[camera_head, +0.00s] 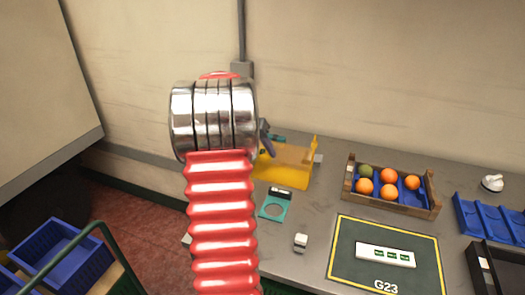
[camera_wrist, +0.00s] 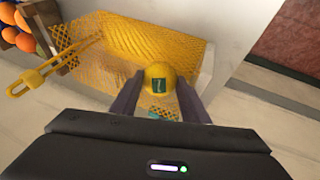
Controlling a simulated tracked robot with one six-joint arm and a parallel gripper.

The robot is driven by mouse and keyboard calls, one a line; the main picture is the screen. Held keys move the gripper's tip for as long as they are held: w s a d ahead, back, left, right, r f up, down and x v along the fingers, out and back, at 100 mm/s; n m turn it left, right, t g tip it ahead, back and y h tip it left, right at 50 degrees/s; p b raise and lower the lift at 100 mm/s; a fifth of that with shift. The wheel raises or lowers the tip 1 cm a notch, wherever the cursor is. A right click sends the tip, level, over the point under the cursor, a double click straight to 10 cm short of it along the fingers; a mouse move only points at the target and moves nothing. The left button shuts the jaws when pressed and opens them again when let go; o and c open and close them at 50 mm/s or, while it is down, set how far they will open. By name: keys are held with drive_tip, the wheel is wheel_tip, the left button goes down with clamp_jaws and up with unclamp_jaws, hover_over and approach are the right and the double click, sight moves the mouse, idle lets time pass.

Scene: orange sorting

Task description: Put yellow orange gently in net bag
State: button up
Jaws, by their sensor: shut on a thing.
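The yellow orange (camera_wrist: 160,72), with a dark green label on it, sits between the two fingers of my gripper (camera_wrist: 158,92) in the wrist view. My gripper is shut on it. The net bag (camera_wrist: 112,42) is yellow mesh and lies spread open just beyond the fruit, with a yellow strap at its left. The fruit is over the near part of the mesh; I cannot tell whether it touches it. In the head view the net bag (camera_head: 290,171) is on the counter, partly behind my arm. The fruit is hidden there, and only part of my gripper (camera_head: 268,139) shows.
A wooden crate (camera_head: 434,200) with several oranges and a green fruit stands right of the net bag. A dark mat (camera_head: 345,250) marked G23 bears a white label strip. Blue trays (camera_head: 480,218) are at right.

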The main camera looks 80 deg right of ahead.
drive_tip(key=o, duration=1.2)
drive_tip(key=shift+c, duration=0.2)
drive_tip(key=shift+r, duration=0.15)
drive_tip(key=shift+r, duration=3.85)
